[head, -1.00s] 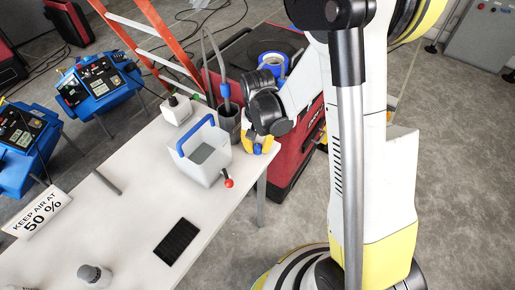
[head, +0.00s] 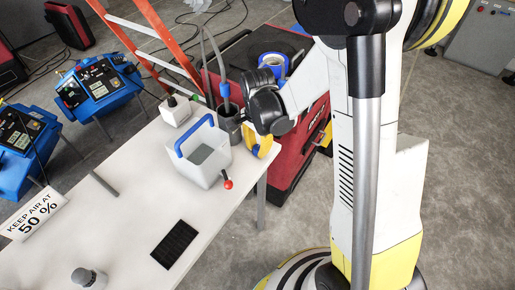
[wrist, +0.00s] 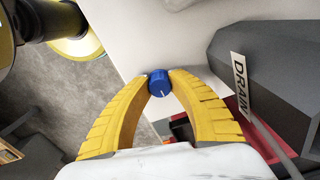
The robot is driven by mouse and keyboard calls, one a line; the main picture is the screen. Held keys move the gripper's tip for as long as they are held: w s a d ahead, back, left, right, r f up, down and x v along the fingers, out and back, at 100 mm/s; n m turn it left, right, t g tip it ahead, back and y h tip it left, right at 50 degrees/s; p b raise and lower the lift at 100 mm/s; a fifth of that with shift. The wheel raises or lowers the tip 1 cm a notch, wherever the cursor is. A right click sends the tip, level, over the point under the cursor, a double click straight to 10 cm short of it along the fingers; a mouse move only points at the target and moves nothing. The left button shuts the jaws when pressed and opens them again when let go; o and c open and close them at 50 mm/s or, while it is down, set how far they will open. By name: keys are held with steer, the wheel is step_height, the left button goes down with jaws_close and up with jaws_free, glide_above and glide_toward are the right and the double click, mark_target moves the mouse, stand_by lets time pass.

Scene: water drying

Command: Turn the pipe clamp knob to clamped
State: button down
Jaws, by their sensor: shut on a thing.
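The blue knob (wrist: 158,82) has a thin white pointer line, which points down and slightly right in the wrist view. My gripper (wrist: 158,86) has yellow fingers that close on the knob from both sides. In the head view, my gripper (head: 259,149) is at the table's right end, beside the white box with a blue handle (head: 205,152). A small patch of the blue knob (head: 255,151) shows there between the fingers. I cannot read any clamped or unclamped marking near the knob.
A dark container labelled DRAIN (wrist: 238,90) is close beside my right finger; in the head view a dark cup (head: 230,122) holds a grey hose. A red-tipped lever (head: 228,184) sticks out near the box. A red case (head: 300,150) stands beyond the table (head: 120,225).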

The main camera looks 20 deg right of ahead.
mark_target(258, 147)
steer(key=shift+m, duration=0.3)
stand_by(0.4)
steer(key=c, duration=1.2)
jaws_free()
steer(key=shift+o, duration=0.2)
step_height(258, 147, up, 12)
steer(key=s+r+n+t, duration=0.7)
steer(key=s+n, duration=0.5)
steer(key=n, duration=0.2)
steer(key=shift+s+r, duration=0.35)
steer(key=shift+r, duration=0.2)
